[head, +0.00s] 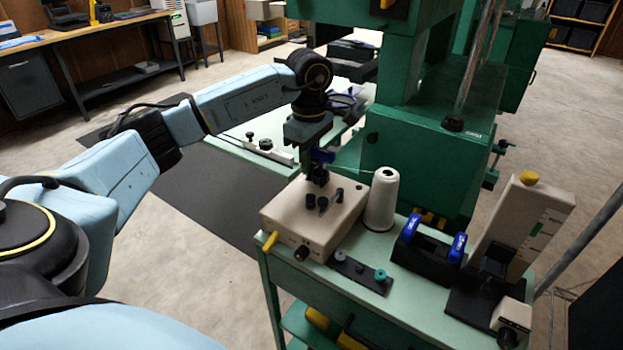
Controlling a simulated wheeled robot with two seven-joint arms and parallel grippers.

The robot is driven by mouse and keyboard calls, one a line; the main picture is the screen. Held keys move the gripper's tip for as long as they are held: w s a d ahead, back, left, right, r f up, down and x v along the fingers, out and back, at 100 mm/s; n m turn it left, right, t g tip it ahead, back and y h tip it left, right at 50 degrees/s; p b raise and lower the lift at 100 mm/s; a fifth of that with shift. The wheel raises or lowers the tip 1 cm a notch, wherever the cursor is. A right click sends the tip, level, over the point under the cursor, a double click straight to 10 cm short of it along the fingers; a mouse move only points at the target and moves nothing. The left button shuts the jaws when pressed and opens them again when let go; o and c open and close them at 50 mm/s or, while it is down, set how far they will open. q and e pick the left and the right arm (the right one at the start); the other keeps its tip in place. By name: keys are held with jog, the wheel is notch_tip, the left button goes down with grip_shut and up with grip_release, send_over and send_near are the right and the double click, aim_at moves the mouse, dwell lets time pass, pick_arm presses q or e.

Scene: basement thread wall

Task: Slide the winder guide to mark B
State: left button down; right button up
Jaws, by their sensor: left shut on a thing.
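A cream box (303,229) with a yellow lever and a dark knob on its front stands on the pale green bench. Several small dark posts (323,203) stand on its top. My left gripper (319,180) reaches down from above to the back part of this top. It is shut on a small dark part there, which looks like the winder guide; the fingers mostly hide it. Mark B cannot be made out at this size. My right gripper is not in view.
A white thread cone (382,198) stands close to the box's right side. A dark strip with round pads (359,272) lies in front. A black holder with blue grips (429,243) and a cream upright scale (522,226) stand to the right. Green machinery (418,160) rises behind.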

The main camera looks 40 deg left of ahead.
pick_arm(q)
jog(key=c, duration=1.4)
grip_release()
jog(key=shift+r, duration=0.15)
jog(key=shift+r+p, duration=2.65)
jog(key=shift+r, duration=0.25)
